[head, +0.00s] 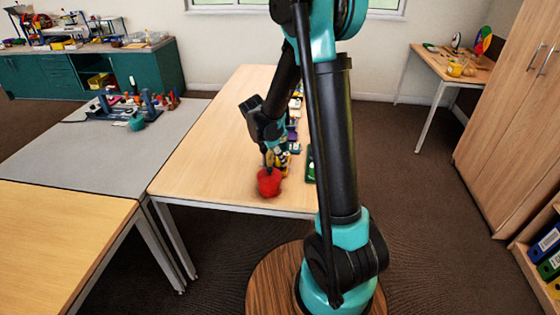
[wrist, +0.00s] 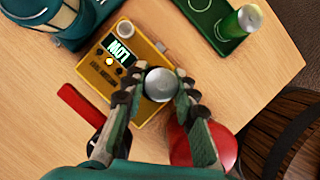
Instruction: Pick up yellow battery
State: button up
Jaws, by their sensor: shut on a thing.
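My gripper (wrist: 158,96) is shut on a battery, whose round silver end (wrist: 160,84) shows between the two fingers in the wrist view. The fingers and the viewing angle hide its side, so its colour is not clear there. In the head view my gripper (head: 271,152) is low over the near end of the wooden table, with yellow showing beside it. A yellow tester (wrist: 118,68) with a lit display lies below and beside the held battery; I cannot tell whether they touch.
A green tray (wrist: 206,14) holds an upright green battery (wrist: 249,18). A red container (head: 269,182) stands close to my gripper, near the table's front edge (head: 230,207). A red-handled thing (wrist: 80,104) lies left of the fingers. The table's left side (head: 200,155) is clear.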

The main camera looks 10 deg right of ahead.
grip_shut()
